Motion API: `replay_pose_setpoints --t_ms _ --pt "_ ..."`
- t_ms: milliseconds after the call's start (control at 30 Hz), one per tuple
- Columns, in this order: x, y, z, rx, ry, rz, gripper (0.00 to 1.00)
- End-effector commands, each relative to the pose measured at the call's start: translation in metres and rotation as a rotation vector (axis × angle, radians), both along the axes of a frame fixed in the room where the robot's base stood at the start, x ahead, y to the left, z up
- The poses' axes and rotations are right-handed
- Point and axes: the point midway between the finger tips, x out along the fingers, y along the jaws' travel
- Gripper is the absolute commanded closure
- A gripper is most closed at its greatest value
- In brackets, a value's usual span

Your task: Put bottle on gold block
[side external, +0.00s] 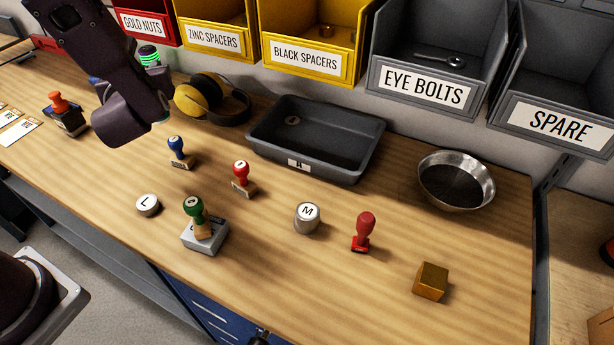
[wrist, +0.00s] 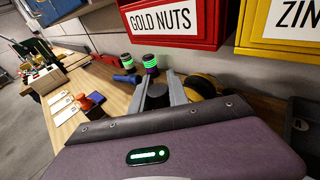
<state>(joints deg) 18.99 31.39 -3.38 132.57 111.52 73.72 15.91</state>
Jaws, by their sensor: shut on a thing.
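The gold block (side external: 431,282) sits at the front right of the bench in the side view, with its top bare. In the wrist view my gripper (wrist: 156,82) points toward the back of the bench, below the gold nuts bin. A dark bottle with glowing green bands (wrist: 150,63) shows at its fingertips, and the jaws are shut on it. The lower part of the bottle is hidden by the fingers. A banded bottle (side external: 149,56) shows just right of my arm in the side view, where my arm hides the fingers. A second similar bottle (wrist: 127,61) stands left of it in the wrist view.
Yellow earmuffs (side external: 200,98) and a grey tray (side external: 318,138) lie right of my arm. Several stamps, including a red one (side external: 364,232), an M weight (side external: 307,217) and a metal bowl (side external: 456,180) stand across the bench. Bins (side external: 430,60) overhang the back. Bare wood surrounds the block.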

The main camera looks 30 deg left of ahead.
Motion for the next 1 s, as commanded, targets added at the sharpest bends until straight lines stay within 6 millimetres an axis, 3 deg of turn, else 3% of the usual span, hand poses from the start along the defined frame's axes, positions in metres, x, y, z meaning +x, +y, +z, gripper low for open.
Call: replay_pose_setpoints --t_ms 100,367,667,867,1000 --pt "0.002 -0.038 0.0 0.001 0.0 -0.102 1.0" --pt "-0.014 -0.098 0.002 -0.001 -0.003 -0.185 1.0" --pt "-0.065 -0.088 -0.005 0.0 0.0 0.143 1.0" --pt "-0.128 -0.082 -0.025 0.004 0.002 0.528 1.0" --pt "-0.184 -0.099 -0.044 0.005 0.001 0.855 1.0"
